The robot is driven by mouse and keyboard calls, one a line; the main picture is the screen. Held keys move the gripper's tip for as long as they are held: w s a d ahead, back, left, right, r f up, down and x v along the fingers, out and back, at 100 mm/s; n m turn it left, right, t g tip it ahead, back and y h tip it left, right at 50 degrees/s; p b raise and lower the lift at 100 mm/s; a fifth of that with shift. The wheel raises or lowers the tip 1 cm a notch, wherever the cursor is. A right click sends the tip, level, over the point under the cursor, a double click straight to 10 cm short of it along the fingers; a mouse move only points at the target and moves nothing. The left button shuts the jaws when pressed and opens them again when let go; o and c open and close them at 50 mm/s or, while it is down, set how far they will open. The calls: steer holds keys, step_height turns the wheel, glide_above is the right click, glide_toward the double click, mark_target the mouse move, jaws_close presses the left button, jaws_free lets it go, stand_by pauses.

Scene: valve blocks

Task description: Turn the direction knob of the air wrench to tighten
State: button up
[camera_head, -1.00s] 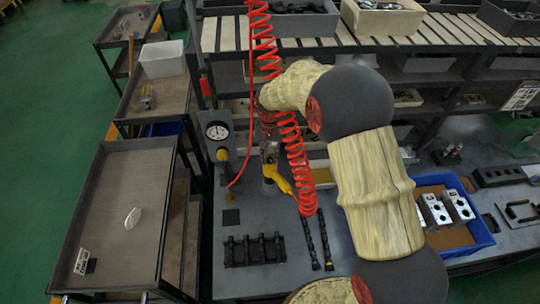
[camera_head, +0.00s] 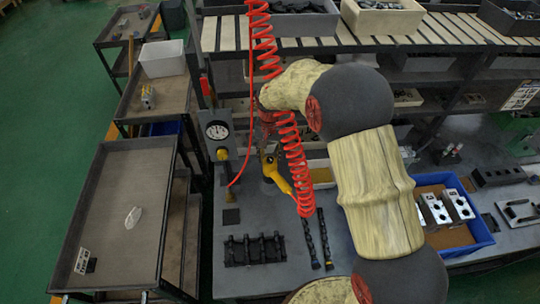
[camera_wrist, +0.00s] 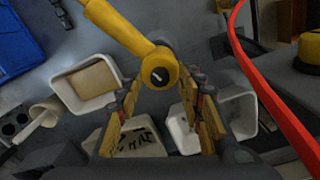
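The yellow air wrench (camera_head: 276,174) hangs from the red coiled hose above the table. In the wrist view, the wrench's yellow handle (camera_wrist: 120,25) runs to the upper left from its round end. The dark round direction knob (camera_wrist: 159,77) faces my camera and has a short, slanted white mark. My gripper (camera_wrist: 161,82) is open, with one finger on each side of the wrench's round end. Its fingertips look close to that end, but I cannot tell whether they touch it. In the head view, my gripper (camera_head: 268,150) is partly hidden by my arm and the hose.
The red coiled hose (camera_head: 296,165) runs close beside my gripper. A gauge box (camera_head: 218,138) stands just left. A blue bin (camera_head: 485,237) with metal blocks is at right. White bins (camera_wrist: 240,112) lie beyond my fingers. A grey cart (camera_head: 110,215) stands at left.

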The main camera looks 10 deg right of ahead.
mark_target(270, 158)
step_height(270, 158, up, 12)
stand_by(0.7)
stand_by(0.4)
